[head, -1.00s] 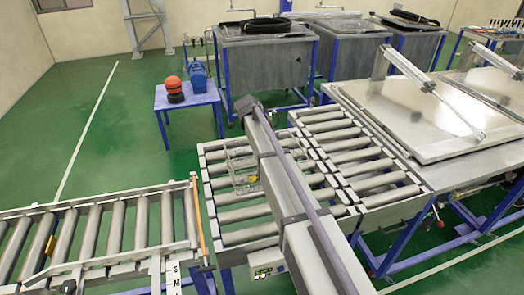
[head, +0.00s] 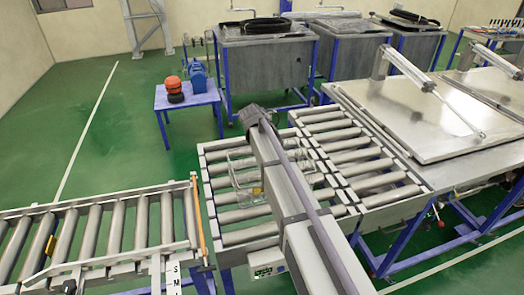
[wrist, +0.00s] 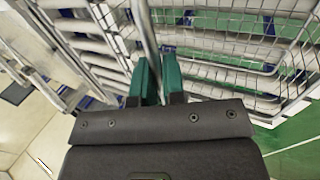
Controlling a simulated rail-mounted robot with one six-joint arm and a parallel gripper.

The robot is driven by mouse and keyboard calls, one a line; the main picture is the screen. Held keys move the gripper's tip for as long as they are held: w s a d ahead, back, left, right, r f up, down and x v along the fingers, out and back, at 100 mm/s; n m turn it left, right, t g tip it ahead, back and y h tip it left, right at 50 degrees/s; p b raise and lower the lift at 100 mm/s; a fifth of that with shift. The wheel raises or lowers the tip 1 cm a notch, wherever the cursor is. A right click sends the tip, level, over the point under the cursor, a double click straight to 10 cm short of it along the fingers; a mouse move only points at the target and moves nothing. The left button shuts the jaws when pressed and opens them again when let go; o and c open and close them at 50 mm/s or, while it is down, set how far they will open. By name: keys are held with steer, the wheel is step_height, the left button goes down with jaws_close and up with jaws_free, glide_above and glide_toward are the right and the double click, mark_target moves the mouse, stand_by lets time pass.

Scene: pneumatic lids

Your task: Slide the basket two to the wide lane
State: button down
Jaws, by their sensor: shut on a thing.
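A wire basket (head: 243,178) stands on the left lane (head: 230,215) of the roller table, partly hidden behind my arm. Its wire mesh (wrist: 225,50) fills the right of the wrist view. My gripper (wrist: 160,75) has green fingers closed on a grey metal bar (wrist: 148,40) at the basket's side. In the head view, my arm covers the fingers. The right lane (head: 345,165) has bare rollers and lies beside the left one, divided by a rail. I cannot read a number on the basket.
Steel tanks with flat lids (head: 415,115) stand at the right. A blue table (head: 187,100) stands behind on the green floor.

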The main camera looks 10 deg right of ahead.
steer(key=shift+s, duration=0.1)
steer(key=s, duration=0.7)
steer(key=shift+s+d, duration=0.35)
steer(key=shift+s, duration=0.05)
stand_by(0.4)
steer(key=c, duration=1.1)
jaws_free()
step_height(320, 180, up, 8)
steer(key=p, duration=0.8)
